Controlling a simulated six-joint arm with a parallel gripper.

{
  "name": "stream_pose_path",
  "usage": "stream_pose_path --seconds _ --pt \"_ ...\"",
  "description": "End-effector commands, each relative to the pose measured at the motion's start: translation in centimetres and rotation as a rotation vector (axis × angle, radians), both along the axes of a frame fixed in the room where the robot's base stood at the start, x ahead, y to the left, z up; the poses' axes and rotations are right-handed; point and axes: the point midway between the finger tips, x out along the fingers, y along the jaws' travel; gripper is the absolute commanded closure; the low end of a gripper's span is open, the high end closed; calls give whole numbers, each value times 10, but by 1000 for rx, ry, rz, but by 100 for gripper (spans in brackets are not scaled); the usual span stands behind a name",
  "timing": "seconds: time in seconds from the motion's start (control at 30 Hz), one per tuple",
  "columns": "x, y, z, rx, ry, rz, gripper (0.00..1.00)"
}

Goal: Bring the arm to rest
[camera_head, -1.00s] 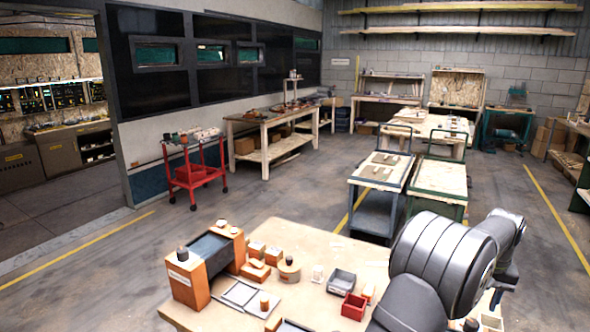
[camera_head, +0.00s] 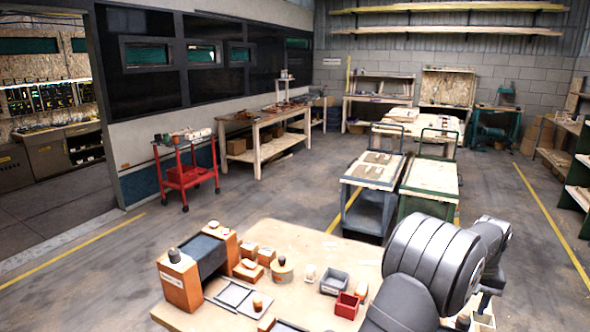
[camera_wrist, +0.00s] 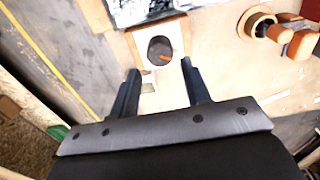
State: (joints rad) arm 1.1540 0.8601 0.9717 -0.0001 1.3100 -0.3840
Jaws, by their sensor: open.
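My gripper (camera_wrist: 162,88) shows in the wrist view with its two dark fingers apart and nothing between them. Beyond the fingertips is a white-faced block with a dark round opening (camera_wrist: 160,48), apart from the fingers. In the head view my grey arm is bent over the right side of the wooden worktable (camera_head: 340,250). The gripper itself is hidden or too small to make out there.
The table holds an orange and grey holder (camera_head: 182,280), several orange blocks, a grey bin (camera_head: 334,282) and a red bin (camera_head: 347,305). Two carts (camera_head: 372,190) stand behind it. A red trolley (camera_head: 186,172) stands on the left, with open floor between.

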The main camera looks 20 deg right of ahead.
Motion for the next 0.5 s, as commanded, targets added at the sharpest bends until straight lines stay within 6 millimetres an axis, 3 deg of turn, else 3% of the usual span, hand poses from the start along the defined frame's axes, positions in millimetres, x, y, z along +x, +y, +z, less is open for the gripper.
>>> stream_pose_path --seconds 0.3,0.5 --pt "0 1 -65 4 1 0 57" --pt "0 0 -63 -1 -1 -165 57"
